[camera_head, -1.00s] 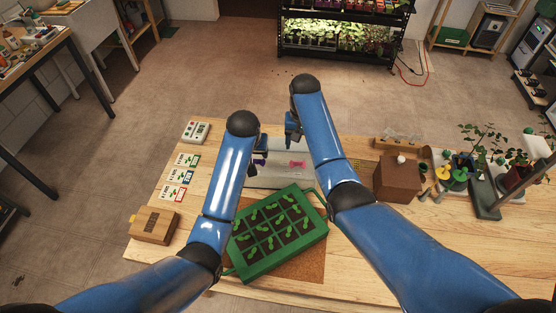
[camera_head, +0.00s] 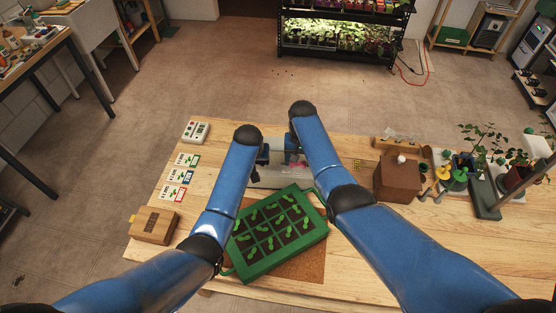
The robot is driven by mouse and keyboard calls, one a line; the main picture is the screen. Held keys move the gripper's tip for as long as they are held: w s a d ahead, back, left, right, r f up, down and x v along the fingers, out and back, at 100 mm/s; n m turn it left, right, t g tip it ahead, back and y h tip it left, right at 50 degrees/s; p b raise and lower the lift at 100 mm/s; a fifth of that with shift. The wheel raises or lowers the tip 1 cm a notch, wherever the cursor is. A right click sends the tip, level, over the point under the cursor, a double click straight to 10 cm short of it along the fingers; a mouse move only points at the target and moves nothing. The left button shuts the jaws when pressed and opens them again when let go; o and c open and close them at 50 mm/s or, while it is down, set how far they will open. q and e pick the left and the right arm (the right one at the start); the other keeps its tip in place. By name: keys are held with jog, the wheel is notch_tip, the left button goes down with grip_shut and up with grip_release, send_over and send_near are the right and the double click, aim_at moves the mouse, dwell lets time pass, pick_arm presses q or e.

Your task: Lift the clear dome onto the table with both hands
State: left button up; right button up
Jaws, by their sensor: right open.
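The clear dome (camera_head: 284,179) shows as a pale see-through shape on the table, just beyond the green seedling tray (camera_head: 243,270). The tray is uncovered, with green seedlings in dark cells. My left gripper (camera_head: 263,157) is over the left part of the dome, mostly hidden by its own arm. Its jaws are too small to read. My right gripper (camera_head: 292,156) is open, pointing down over the dome's far middle part. I cannot tell whether either gripper touches the dome.
The tray stands on a brown mat (camera_head: 313,270). Seed packets (camera_head: 180,176) and a wooden box (camera_head: 154,225) are at the left. A brown box (camera_head: 398,178) and potted plants (camera_head: 461,172) are at the right. The table front right is clear.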

pick_arm(q)
jog(key=shift+c, duration=0.2)
pick_arm(e)
jog(key=shift+c, duration=0.2)
pick_arm(q)
grip_shut()
pick_arm(e)
grip_shut()
pick_arm(q)
jog(key=shift+r, duration=0.15)
pick_arm(e)
jog(key=shift+r, duration=0.2)
